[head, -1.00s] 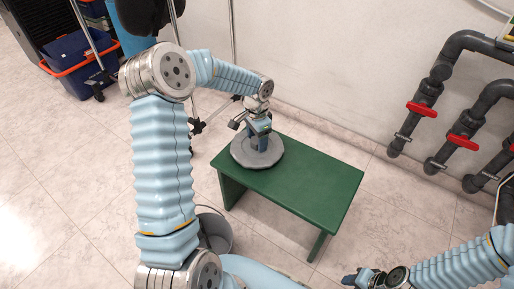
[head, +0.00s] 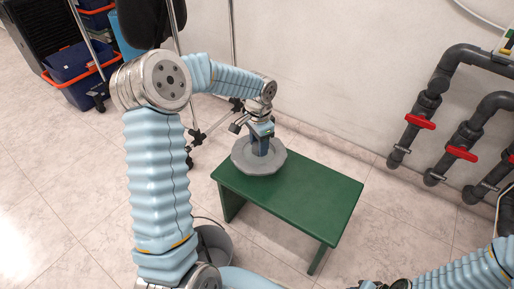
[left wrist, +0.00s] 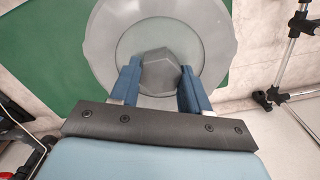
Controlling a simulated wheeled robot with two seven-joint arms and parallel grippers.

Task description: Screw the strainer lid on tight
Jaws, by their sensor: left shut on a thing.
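The strainer lid (head: 245,163) is a round grey disc with a scalloped rim, over the far left end of the green bench. In the left wrist view the lid (left wrist: 105,45) has a paler round middle and a faceted grey knob (left wrist: 160,73). My left gripper (head: 262,145) reaches down from above, its blue fingers shut on the knob from both sides, as the left wrist view (left wrist: 158,84) shows. I cannot tell whether the lid touches the bench. My right gripper (head: 368,285) is barely in view at the bottom edge. No strainer body shows.
The green bench (head: 300,198) is bare to the right of the lid. A grey bucket (head: 214,245) stands at its near left. Grey pipes with red valve handles (head: 420,122) run along the wall at right. Blue crates (head: 80,75) and thin metal stands are behind at left.

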